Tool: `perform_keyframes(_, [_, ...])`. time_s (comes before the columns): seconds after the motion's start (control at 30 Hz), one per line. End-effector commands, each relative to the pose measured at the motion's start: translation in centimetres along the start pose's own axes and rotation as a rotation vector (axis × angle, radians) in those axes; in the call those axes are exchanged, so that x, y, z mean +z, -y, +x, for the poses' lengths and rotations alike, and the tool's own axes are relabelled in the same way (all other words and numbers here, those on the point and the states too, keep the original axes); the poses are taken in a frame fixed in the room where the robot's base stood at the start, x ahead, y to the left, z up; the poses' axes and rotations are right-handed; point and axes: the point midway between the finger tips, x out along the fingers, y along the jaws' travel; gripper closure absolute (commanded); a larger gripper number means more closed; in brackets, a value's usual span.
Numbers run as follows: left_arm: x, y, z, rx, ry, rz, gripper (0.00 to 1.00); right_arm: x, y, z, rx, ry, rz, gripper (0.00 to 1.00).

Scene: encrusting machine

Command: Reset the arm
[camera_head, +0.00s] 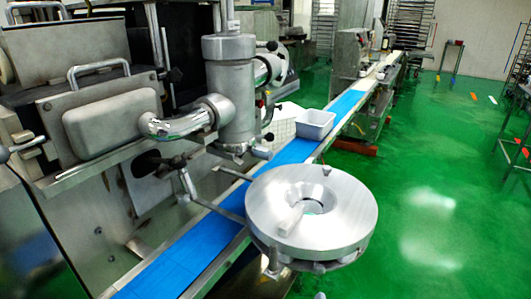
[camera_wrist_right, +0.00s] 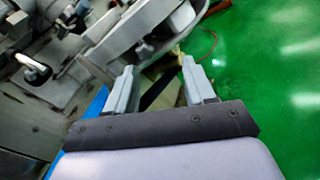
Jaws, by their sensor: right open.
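My right gripper (camera_wrist_right: 160,88) shows in the right wrist view with its two grey fingers apart and nothing between them. Behind the fingers are the floor and parts of the machine. Neither gripper shows in the head view, and the left gripper is in no view. The encrusting machine (camera_head: 95,120) stands at the left of the head view, with a vertical metal cylinder (camera_head: 230,90). A round metal disc (camera_head: 345,215) with a central hole sits at the front.
A blue conveyor belt (camera_head: 190,250) runs from the front left to the back right, passing behind the disc. Green floor (camera_head: 440,190) is open at the right. Racks (camera_head: 408,25) stand at the back.

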Motion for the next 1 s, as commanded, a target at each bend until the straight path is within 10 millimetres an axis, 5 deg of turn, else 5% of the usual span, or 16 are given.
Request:
perform_keyframes(0.17, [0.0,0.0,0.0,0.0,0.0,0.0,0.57,0.9,5.5,-0.7,-0.292,-0.05,0.484,0.46])
perform_keyframes(0.43, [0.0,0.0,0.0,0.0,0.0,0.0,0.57,0.0,12.1,-5.4,-0.813,-0.05,1.27,0.46])
perform_keyframes(0.6, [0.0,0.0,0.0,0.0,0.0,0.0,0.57,-0.7,13.2,-9.3,-1.114,-0.016,1.657,0.46])
perform_keyframes(0.9, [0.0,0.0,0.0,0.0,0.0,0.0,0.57,-0.5,12.1,-14.9,-1.52,0.043,2.063,0.46])
perform_keyframes(1.0, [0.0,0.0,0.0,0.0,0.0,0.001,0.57,-1.8,12.1,-13.9,-1.481,0.017,2.108,0.46])
